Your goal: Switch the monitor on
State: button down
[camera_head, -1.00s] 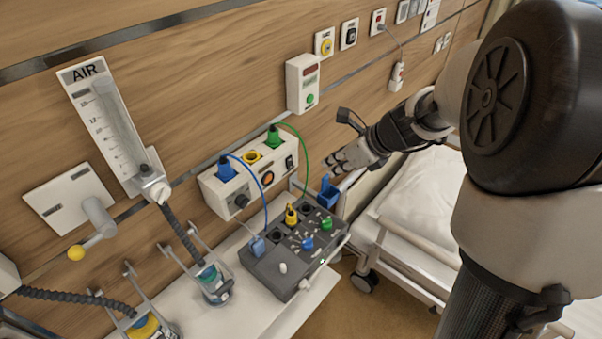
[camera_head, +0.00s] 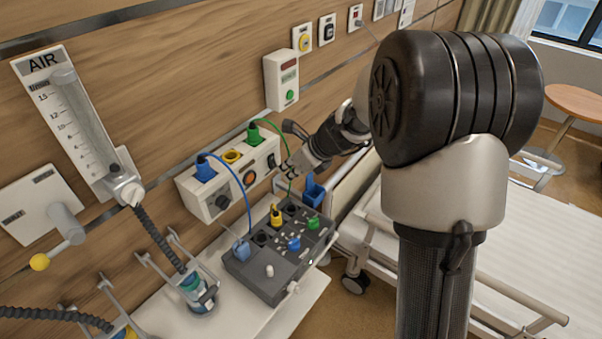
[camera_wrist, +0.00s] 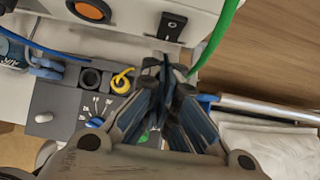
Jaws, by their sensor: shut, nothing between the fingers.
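A white wall unit (camera_head: 213,200) carries blue, yellow and green sockets, an orange round button (camera_head: 249,178) and a black rocker switch (camera_head: 271,160). In the wrist view the rocker switch (camera_wrist: 172,26) shows an "O" mark, just ahead of my fingertips. I cannot tell which unit is the monitor. A grey box (camera_head: 262,283) with dials and sockets stands on the shelf below. My gripper (camera_head: 287,171) is shut and empty at the right end of the wall unit; in the wrist view its fingertips (camera_wrist: 170,68) lie just below the switch. Contact cannot be told.
A blue cable (camera_head: 243,189) and a green cable (camera_head: 281,135) run from the wall unit; the green one passes close to my fingers. A white box (camera_head: 281,80) with a green button hangs above. A bed (camera_head: 500,235) stands to the right. An AIR flowmeter (camera_head: 75,120) is left.

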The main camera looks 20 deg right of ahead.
jog(key=shift+w+a, duration=0.45)
jog(key=shift+w, duration=0.15)
jog(key=shift+f, duration=0.1)
jog(key=shift+w+a+f+p, duration=0.15)
jog(key=shift+w+a+p, duration=0.05)
jog(key=shift+w+p, duration=0.1)
jog(key=shift+r+p, duration=0.9)
